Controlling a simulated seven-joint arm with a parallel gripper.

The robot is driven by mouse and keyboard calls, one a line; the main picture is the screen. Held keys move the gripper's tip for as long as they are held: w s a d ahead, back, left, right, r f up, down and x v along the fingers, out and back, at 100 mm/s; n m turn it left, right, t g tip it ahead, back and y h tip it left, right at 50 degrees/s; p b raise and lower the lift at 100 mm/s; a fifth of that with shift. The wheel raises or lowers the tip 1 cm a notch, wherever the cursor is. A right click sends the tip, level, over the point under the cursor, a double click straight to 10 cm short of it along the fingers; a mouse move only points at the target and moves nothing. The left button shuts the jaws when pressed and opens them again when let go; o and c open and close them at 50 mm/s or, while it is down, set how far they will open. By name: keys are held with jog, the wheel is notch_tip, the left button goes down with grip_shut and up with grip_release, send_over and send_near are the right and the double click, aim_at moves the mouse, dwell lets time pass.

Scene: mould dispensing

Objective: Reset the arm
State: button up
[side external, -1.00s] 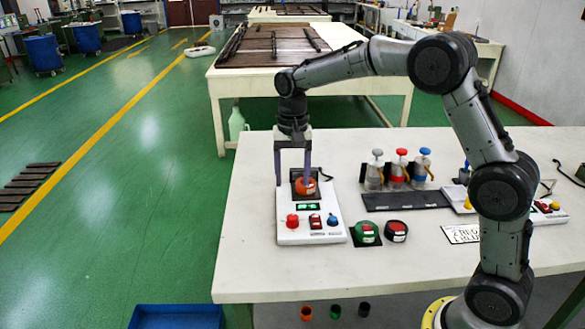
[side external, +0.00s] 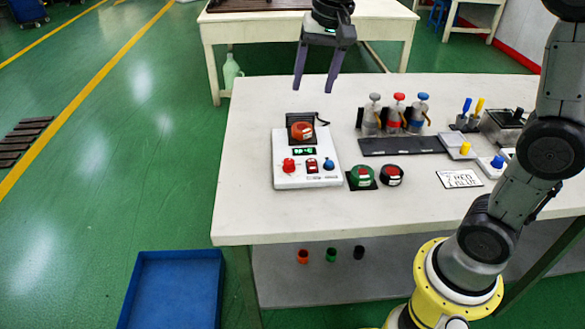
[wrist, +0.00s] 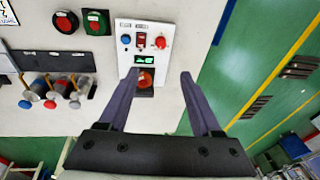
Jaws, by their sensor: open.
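My gripper (side external: 315,82) is open and empty, high above the far left part of the white table (side external: 245,215). Its two fingers (wrist: 158,80) also show in the wrist view with nothing between their tips. Below it, a white device (side external: 307,175) with red and blue knobs and a green display stands on the table. An orange mould (side external: 301,131) sits on the dark plate of this device. A green mould (side external: 362,176) and a dark mould with a red top (side external: 391,175) stand to the right of the device.
Several dispenser bottles (side external: 397,118) stand behind a dark strip (side external: 402,146). A card with writing (side external: 460,179) lies at the right. The table's front is clear. A blue bin (side external: 175,290) is on the floor, and small coloured cups (side external: 331,255) stand on the lower shelf.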

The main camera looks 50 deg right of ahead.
jog(key=s+r+n+t, duration=0.1)
jog(key=s+r, duration=0.1)
jog(key=s, duration=0.5)
jog(key=s+f+n+t, duration=0.1)
jog(key=s+f+n, duration=0.2)
jog(key=s, duration=0.4)
jog(key=s+f+n+t, duration=0.1)
jog(key=s+f+n, duration=0.3)
jog(key=s, duration=0.4)
jog(key=shift+a+f+n, duration=0.3)
jog(key=shift+a+f, duration=0.15)
jog(key=shift+f, duration=0.15)
